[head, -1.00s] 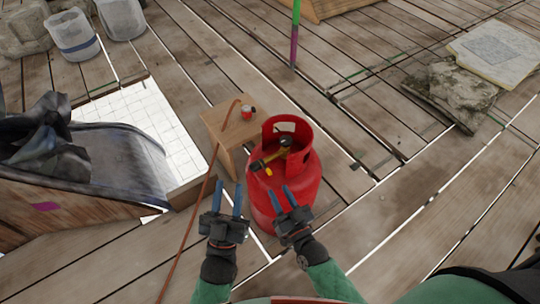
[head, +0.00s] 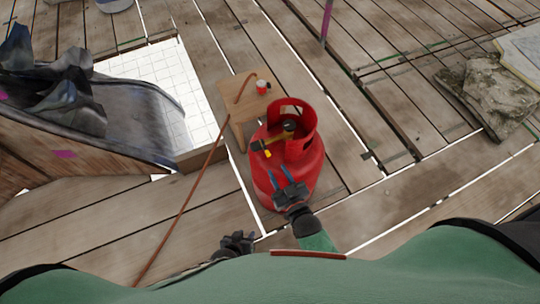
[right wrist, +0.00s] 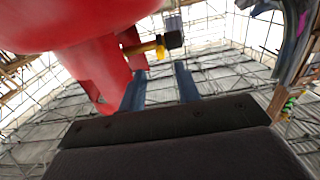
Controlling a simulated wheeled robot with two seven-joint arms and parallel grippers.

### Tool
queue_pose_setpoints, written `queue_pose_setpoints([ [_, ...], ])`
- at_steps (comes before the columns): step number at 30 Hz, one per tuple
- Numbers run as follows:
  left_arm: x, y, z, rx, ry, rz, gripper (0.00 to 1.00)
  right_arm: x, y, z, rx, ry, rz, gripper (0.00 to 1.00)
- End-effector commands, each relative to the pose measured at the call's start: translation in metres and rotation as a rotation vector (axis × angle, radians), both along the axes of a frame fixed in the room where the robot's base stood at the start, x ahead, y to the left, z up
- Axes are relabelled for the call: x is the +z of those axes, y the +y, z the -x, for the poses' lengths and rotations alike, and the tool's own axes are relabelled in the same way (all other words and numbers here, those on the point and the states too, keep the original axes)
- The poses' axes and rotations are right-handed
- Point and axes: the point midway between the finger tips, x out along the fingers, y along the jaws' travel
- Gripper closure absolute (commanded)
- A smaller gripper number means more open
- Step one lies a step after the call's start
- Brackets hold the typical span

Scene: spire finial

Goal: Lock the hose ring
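A red gas cylinder (head: 285,185) stands upright on the planks, with an open red collar around its top. A black and yellow fitting (head: 268,146) sits inside the collar and sticks out at its left side; it also shows in the right wrist view (right wrist: 158,47). I cannot make out a separate ring on it. My right gripper (head: 280,178) is open and empty in front of the cylinder, below the fitting; its spread blue fingers show in the right wrist view (right wrist: 160,88). My left gripper (head: 237,240) is low near my body, its fingers unclear.
An orange hose (head: 180,215) runs from a small wooden stool (head: 238,88) down to the floor. A red and white can (head: 262,87) stands on the stool. A wooden-sided chute (head: 60,150) is at left and a rock (head: 485,95) at right.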

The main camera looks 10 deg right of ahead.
Motion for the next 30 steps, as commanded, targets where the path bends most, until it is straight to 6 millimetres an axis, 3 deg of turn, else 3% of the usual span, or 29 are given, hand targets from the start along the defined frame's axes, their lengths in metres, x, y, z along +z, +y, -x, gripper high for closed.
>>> queue_pose_setpoints([
  [15, 0.002, 0.000, 0.000, 0.000, -0.003, 0.000, 0.67, 0.001, 0.020, -0.061, 0.000, -0.001, -0.001, 0.67],
  [28, 0.002, -0.001, 0.001, 0.000, -0.004, 0.002, 0.67, 0.000, 0.023, -0.069, 0.000, 0.000, -0.001, 0.67],
  [30, 0.002, -0.001, 0.001, 0.000, -0.004, 0.002, 0.67, 0.000, 0.023, -0.069, 0.000, 0.000, -0.001, 0.81],
])
